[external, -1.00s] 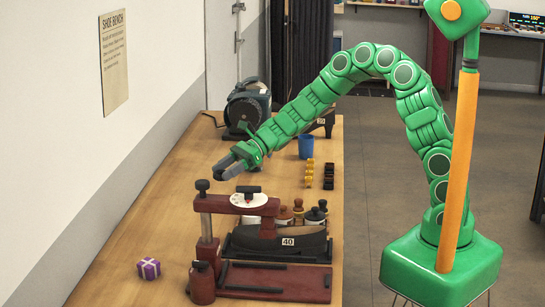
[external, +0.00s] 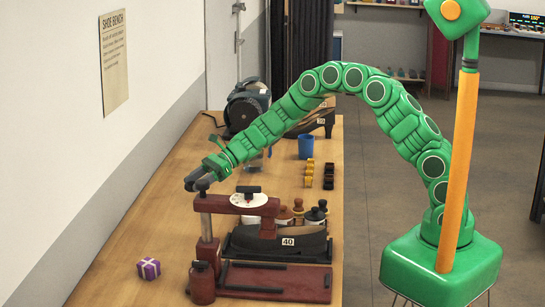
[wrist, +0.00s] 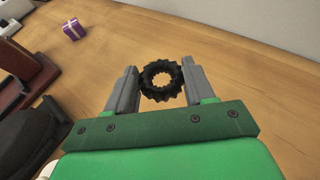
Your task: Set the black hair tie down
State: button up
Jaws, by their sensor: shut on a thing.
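The black hair tie (wrist: 161,81) is a small ridged ring, seen in the wrist view between the two grey fingers of my gripper (wrist: 160,84). My gripper is shut on it, with a finger on either side. In the external view my gripper (external: 198,181) is over the left part of the bench, just behind the dark red press; the hair tie cannot be made out there. Bare wood lies below the hair tie in the wrist view; the height above it is hard to tell.
The wooden bench (external: 125,243) is clear at the front left, apart from a purple gift box (external: 148,268). A dark red press (external: 262,278) with a knob-topped post stands in front of my gripper. A blue cup (external: 306,147) and a grinder (external: 247,104) stand farther back.

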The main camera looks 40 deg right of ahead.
send_over(188, 210)
jog(key=shift+f, duration=2.3)
jog(key=shift+w+f, duration=0.1)
jog(key=shift+f, duration=1.55)
jog(key=shift+f, duration=0.1)
jog(key=o, duration=1)
jog(key=shift+d+r, duration=0.1)
jog(key=shift+r, duration=0.1)
jog(key=v, duration=1.1)
jog(key=shift+d+r, duration=0.2)
jog(key=shift+d, duration=0.15)
